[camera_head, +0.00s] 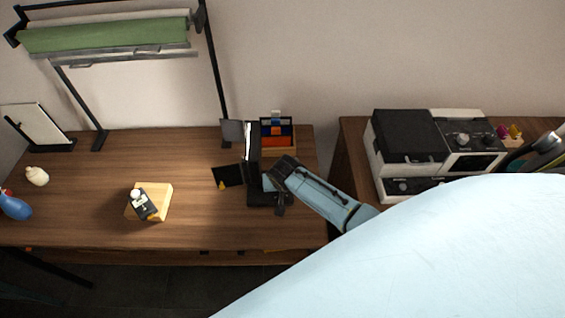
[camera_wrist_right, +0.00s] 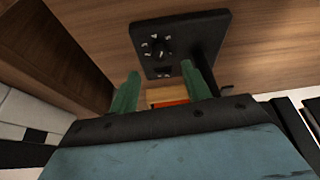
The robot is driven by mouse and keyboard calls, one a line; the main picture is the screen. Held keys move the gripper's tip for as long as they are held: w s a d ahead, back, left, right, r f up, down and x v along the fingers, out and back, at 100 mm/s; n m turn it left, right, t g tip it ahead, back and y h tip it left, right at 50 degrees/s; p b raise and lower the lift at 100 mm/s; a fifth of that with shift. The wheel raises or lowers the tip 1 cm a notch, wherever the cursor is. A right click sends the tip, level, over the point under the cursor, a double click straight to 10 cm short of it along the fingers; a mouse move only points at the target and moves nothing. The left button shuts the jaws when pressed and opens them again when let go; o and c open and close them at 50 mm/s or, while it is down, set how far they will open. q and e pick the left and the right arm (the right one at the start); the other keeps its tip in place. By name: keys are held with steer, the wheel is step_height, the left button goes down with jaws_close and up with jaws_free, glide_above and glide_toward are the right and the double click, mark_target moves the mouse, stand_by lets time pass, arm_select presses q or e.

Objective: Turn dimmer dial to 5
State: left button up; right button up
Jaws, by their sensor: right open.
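The dimmer dial (camera_wrist_right: 159,46) is a dark knob ringed by small white marks on a black panel (camera_wrist_right: 205,30) in the right wrist view. The marks are too small to read, so I cannot tell the dial's setting. In the head view the black unit (camera_head: 262,198) stands near the table's right end, partly hidden by my right arm. My right gripper (camera_wrist_right: 160,70) is open, its two green fingers apart and pointing toward the panel, with the dial seen between and beyond the tips. Nothing is held. My left gripper is not in view.
An organizer with orange and blue parts (camera_head: 277,139) stands just behind my right gripper. A wooden block (camera_head: 164,195) bearing a small black device (camera_head: 145,207) sits left of centre. A white and black machine (camera_head: 405,150) stands on the right counter. The table's front middle is clear.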

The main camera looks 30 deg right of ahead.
steer(key=p+v, duration=0.1)
steer(key=v, duration=0.6)
